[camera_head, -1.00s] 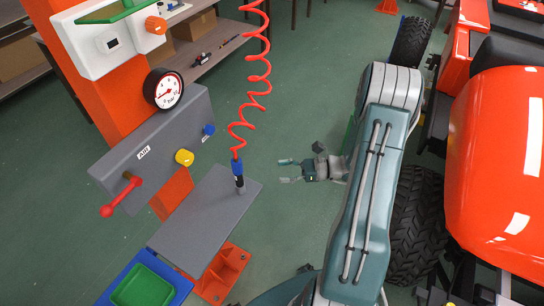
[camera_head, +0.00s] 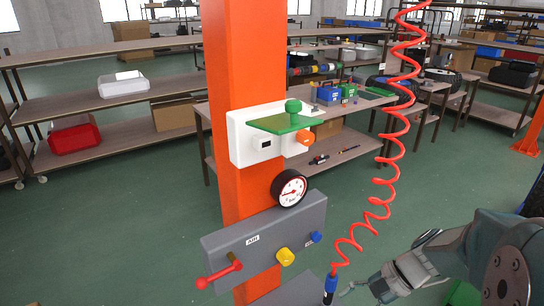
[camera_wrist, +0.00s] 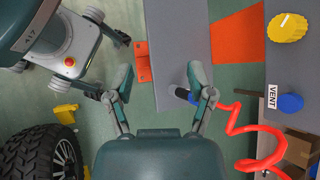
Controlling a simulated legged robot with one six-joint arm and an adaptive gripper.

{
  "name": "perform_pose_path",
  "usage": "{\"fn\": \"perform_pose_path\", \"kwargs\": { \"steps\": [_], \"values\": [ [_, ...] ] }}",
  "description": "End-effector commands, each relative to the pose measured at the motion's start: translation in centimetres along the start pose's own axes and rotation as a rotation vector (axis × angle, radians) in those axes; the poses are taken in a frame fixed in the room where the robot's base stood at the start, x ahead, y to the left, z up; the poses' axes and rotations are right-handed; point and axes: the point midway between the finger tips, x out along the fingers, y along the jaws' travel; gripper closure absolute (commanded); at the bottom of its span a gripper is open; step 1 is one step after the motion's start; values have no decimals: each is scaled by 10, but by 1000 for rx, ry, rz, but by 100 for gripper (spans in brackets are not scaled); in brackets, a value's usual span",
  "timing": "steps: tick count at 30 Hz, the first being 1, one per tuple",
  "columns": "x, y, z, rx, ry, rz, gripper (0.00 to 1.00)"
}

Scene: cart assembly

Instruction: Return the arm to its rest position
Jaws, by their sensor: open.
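The red coiled air hose (camera_head: 384,180) hangs down and ends in a blue and black fitting (camera_head: 330,287). In the wrist view the fitting (camera_wrist: 184,95) is beside the right finger and partly hidden by it; I cannot tell whether they touch. My arm's links fill the lower right of the head view.
An orange post (camera_head: 240,75) carries a grey air panel (camera_head: 225,245) with a red lever (camera_head: 222,274), a yellow knob (camera_head: 285,256) and a gauge (camera_head: 289,188). A black tyre (camera_wrist: 38,155) is at lower left in the wrist view. Shelves stand behind; green floor is open at left.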

Motion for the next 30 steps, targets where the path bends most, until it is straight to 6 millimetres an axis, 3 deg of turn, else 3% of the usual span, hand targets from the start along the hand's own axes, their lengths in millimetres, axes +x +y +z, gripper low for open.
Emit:
{"fn": "perform_pose_path", "kwargs": {
  "steps": [6, 18, 24, 30],
  "values": [
    [-11, 5, 42, -271, 209, 160, 31],
    [-43, 16, 99, -765, 611, 373, 31],
    [-60, 20, 120, -971, 794, 435, 31],
    [-67, 21, 127, -1045, 862, 456, 31]
  ]
}}
